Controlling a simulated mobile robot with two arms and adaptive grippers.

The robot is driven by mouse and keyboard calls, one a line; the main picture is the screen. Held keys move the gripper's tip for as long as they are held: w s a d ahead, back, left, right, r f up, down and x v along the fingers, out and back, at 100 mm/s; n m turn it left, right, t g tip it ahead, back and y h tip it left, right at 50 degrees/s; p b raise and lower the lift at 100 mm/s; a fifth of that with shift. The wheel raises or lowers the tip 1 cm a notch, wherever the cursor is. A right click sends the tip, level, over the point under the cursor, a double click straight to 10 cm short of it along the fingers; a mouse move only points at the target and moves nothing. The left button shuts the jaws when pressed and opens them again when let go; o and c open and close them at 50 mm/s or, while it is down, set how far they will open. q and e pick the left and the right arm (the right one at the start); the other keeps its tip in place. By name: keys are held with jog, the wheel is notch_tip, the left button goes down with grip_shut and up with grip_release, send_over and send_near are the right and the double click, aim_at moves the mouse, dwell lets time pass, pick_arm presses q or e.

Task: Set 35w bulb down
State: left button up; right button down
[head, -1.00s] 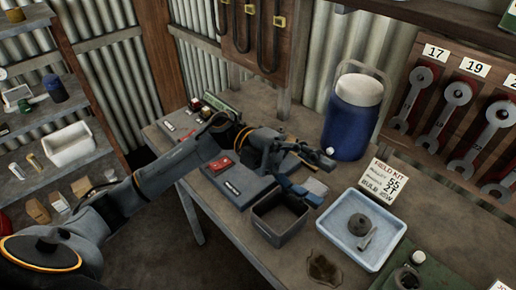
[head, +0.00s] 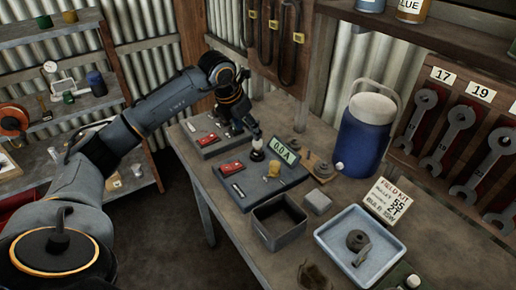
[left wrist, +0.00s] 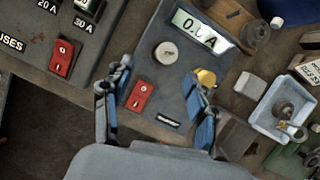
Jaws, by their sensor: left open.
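A pale round piece (head: 257,154), which looks like the bulb or its holder, stands on the grey test panel (head: 242,190); I cannot read a wattage on it. It also shows in the left wrist view (left wrist: 165,52), beyond the fingertips. My left gripper (head: 251,128) is close above and behind it in the head view. In the left wrist view its blue-padded fingers (left wrist: 158,105) are spread, with a red switch (left wrist: 139,96) seen between them and nothing held. A yellow knob-like piece (left wrist: 206,77) shows near the right finger. My right gripper is not in view.
A 0.0 A meter (head: 285,151) stands at the panel's back. A grey open bin (head: 279,239), a blue-white tray (head: 329,242) and a field kit card (head: 387,202) lie to the right. A blue jug (head: 361,137) stands behind. Wrenches hang on the right wall.

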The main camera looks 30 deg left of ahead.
aim_at(258, 147)
pick_arm(q)
jog(key=x, duration=0.2)
jog(key=shift+w+d+f, duration=0.15)
jog(key=shift+w+f, duration=0.05)
jog(key=shift+f, duration=0.1)
jog(key=shift+w+d+f+p, duration=0.1)
jog(key=shift+f+p, duration=0.1)
jog(key=shift+p, duration=0.25)
jog(key=x, duration=0.1)
jog(key=p+x, duration=0.1)
jog(key=x, duration=0.1)
jog(key=p+x, duration=0.1)
jog(key=shift+w+d+f, duration=0.1)
jog(key=shift+w+d, duration=0.2)
jog(key=shift+d, duration=0.05)
jog(key=shift+w+f, duration=0.1)
jog(key=shift+f, duration=0.1)
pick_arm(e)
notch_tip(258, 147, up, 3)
pick_arm(q)
grip_shut()
